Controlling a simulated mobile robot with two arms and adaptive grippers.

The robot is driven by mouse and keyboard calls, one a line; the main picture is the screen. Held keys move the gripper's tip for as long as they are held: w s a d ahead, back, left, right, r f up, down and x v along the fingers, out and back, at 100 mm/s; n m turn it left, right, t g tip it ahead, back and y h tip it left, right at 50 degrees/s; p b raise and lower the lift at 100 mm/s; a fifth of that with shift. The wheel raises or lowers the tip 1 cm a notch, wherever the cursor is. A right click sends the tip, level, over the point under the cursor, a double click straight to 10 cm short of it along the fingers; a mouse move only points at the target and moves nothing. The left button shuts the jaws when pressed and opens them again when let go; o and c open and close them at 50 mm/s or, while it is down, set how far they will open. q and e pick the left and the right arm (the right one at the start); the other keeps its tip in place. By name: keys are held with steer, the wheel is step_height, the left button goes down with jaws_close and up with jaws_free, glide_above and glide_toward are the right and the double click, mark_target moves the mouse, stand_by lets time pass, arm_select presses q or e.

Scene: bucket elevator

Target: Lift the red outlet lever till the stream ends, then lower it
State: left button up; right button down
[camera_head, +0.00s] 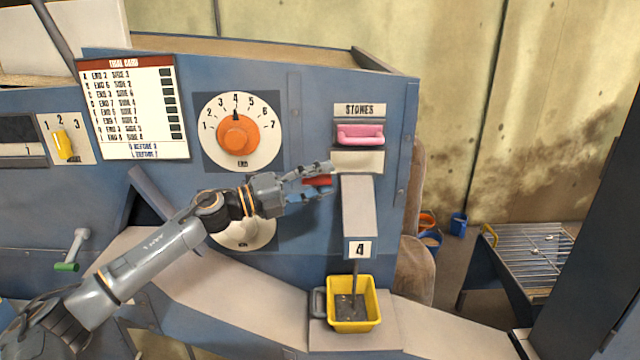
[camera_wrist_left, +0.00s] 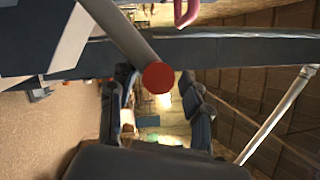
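The red outlet lever (camera_head: 318,181) sticks out beside the outlet chute (camera_head: 358,205) marked 4. My left gripper (camera_head: 317,179) is at the lever, with one finger above and one below it. In the left wrist view, the lever's round red end (camera_wrist_left: 158,77) shows between the two fingertips (camera_wrist_left: 160,98), with gaps to the sides, so the gripper looks open. I cannot tell whether a finger touches it. A thin dark stream (camera_head: 355,275) runs from the chute into the yellow bucket (camera_head: 351,326), which holds some dark material. My right gripper is not in view.
A pink handle (camera_head: 360,134) under the "STONES" label sits just above the lever. An orange dial (camera_head: 238,135) and a trial card (camera_head: 133,108) are on the blue panel. A green-gripped crank (camera_head: 67,266) is at lower left. A wire rack table (camera_head: 530,252) stands right.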

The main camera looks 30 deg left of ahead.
arm_select(q)
steer(key=shift+w+a+r, duration=0.25)
steer(key=shift+w+a, duration=0.1)
steer(key=shift+a, duration=0.25)
steer(key=shift+s+f, duration=0.1)
steer(key=shift+s+a+f, duration=0.25)
steer(key=shift+a+f, duration=0.05)
steer(key=shift+f, duration=0.05)
steer(key=v, duration=1.1)
steer(key=shift+s+d, duration=0.25)
steer(key=shift+d, duration=0.2)
steer(key=shift+d, duration=0.1)
